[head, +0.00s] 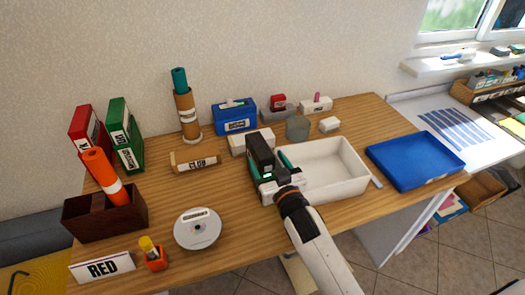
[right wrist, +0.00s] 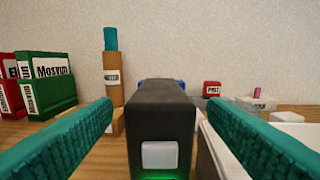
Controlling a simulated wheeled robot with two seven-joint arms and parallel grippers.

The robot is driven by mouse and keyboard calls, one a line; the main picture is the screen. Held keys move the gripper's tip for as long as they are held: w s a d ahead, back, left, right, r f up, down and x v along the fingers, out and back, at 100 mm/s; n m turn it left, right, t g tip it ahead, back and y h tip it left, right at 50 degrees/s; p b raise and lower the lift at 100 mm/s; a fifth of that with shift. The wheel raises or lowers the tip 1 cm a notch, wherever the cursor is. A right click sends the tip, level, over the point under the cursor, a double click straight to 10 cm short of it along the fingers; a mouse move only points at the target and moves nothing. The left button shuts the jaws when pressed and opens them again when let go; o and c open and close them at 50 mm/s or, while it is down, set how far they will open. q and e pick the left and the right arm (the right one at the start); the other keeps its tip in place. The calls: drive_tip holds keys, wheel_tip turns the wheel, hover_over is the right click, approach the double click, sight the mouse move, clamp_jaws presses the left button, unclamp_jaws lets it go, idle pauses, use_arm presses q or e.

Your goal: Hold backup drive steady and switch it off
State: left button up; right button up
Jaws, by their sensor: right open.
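The backup drive (head: 261,148), a dark upright box, stands on the wooden table just left of the white tray. In the right wrist view the drive (right wrist: 160,108) is straight ahead, with a white square button (right wrist: 159,155) on its near face and a green glow below the button. My right gripper (head: 269,164) is open, its teal fingers on either side of the drive's line. In the right wrist view the gripper (right wrist: 160,115) shows a gap on both sides of the drive. Whether the fingertips overlap its sides is unclear. My left gripper is not in view.
The white tray (head: 350,155) is close on the drive's right. A white box (head: 238,143) and a blue box (head: 234,120) stand behind it. A disc (head: 197,232) lies front left. A blue tray (head: 415,160) is at the right. The table left of the drive is fairly clear.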

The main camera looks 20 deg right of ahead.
sight(262, 153)
drive_tip(key=shift+w+a, duration=0.15)
drive_tip(key=shift+w, duration=2.2)
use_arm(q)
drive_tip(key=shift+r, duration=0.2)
use_arm(e)
drive_tip(key=c, duration=1.2)
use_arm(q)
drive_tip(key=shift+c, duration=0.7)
use_arm(e)
drive_tip(key=shift+c, duration=0.3)
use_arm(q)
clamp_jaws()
use_arm(e)
drive_tip(key=shift+s, duration=0.1)
